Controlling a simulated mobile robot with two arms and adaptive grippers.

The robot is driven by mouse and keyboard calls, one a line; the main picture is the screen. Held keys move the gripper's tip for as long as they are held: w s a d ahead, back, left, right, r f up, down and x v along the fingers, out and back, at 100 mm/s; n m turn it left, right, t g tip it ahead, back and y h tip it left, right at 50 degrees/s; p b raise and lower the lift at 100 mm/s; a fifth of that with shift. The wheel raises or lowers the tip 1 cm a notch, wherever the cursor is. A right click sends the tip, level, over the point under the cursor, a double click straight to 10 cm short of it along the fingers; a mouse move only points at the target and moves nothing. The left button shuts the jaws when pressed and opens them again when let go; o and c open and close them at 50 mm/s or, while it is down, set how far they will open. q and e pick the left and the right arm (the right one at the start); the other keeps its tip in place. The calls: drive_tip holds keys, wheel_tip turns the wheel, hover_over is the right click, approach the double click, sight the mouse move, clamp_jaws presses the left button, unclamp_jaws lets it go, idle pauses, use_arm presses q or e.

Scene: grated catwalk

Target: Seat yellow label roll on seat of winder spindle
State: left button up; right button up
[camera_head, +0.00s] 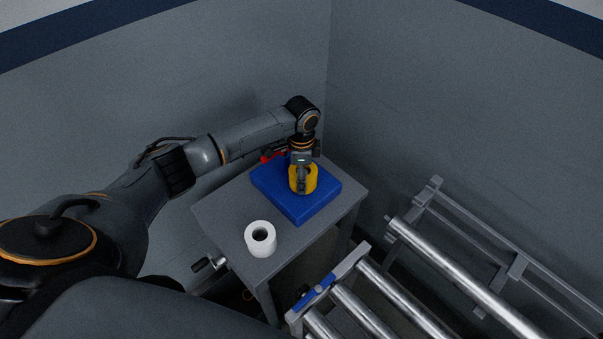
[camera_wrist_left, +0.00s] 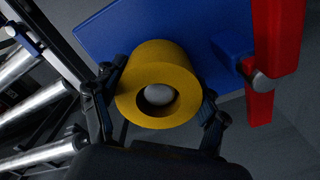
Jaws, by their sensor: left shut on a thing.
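The yellow label roll (camera_head: 311,178) is a thick ring over the blue winder base (camera_head: 268,189) on the grey table. My left gripper (camera_head: 301,186) is shut on it from above. In the left wrist view my left gripper's fingers (camera_wrist_left: 162,105) press on both sides of the roll (camera_wrist_left: 148,72). The light grey rounded tip of the winder spindle (camera_wrist_left: 158,95) shows inside the roll's hole. The roll hides the rest of the spindle and the seat. I cannot tell how far down the roll sits. My right gripper is not in view.
A white roll (camera_head: 260,240) stands near the table's front corner. A red part (camera_wrist_left: 279,50) with a grey knob stands beside the blue base. A conveyor with metal rollers (camera_head: 405,303) lies to the right, and walls close in behind. The table's left part is clear.

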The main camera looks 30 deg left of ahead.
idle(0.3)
use_arm(q)
drive_tip(key=o, duration=1.4)
drive_tip(key=shift+c, duration=0.2)
wheel_tip(320, 180, up, 8)
drive_tip(key=p, duration=0.8)
drive_tip(key=shift+r, duration=0.1)
drive_tip(key=shift+s, duration=0.1)
